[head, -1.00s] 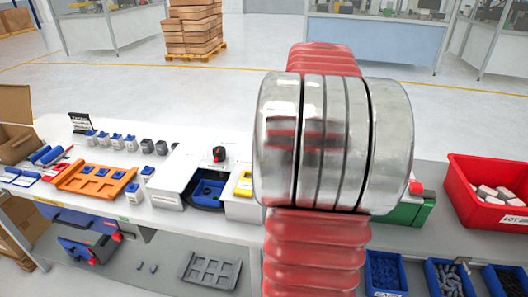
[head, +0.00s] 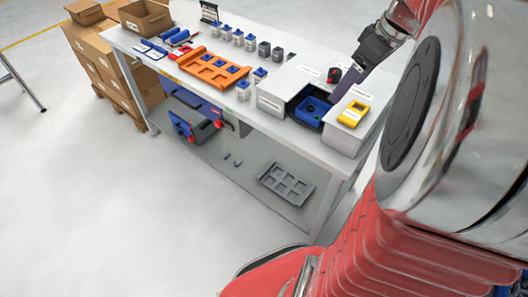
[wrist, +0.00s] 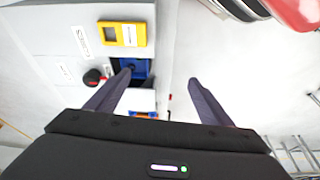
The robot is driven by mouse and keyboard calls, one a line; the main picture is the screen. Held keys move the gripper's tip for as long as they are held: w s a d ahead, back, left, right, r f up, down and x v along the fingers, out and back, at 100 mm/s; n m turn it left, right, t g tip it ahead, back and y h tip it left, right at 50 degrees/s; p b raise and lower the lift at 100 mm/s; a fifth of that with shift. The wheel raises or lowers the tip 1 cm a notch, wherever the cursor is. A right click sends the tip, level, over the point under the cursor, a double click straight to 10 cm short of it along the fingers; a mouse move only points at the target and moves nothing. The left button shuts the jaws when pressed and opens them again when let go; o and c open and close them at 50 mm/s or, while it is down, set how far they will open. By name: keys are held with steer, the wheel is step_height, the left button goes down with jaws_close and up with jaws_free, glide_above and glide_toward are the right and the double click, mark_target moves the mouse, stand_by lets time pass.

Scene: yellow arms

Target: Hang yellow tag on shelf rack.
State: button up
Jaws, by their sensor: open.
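A yellow tag-like piece (head: 353,114) with a pale label lies on the grey-white block at the right end of the bench. It also shows in the wrist view (wrist: 123,34), at the upper left. My gripper (wrist: 160,77) is open, with its two dark fingers spread and nothing between them. In the head view my gripper is above the bench's right end, beside the yellow piece, and one finger partly hides the bench behind it. I cannot make out a shelf rack for certain.
A blue bin (head: 312,110) sits in a recess left of the yellow piece, with a red-and-black knob (head: 334,74) behind it. An orange tray (head: 212,68) and several small bottles stand further left. A grey tray (head: 286,183) lies on the lower shelf. Floor in front is clear.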

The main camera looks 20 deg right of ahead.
steer(key=s+a+f+m, duration=0.1)
steer(key=s+a, duration=0.1)
steer(key=a, duration=0.7)
steer(key=s+a+f+m+t+h, duration=0.1)
steer(key=s+a+f, duration=0.1)
steer(key=a, duration=0.7)
steer(key=s+a+f+m+t, duration=0.1)
steer(key=s+a, duration=0.3)
steer(key=a, duration=0.5)
steer(key=shift+f+m, duration=0.3)
steer(key=shift+m, duration=0.3)
steer(key=shift+o, duration=0.5)
steer(key=shift+c, duration=0.4)
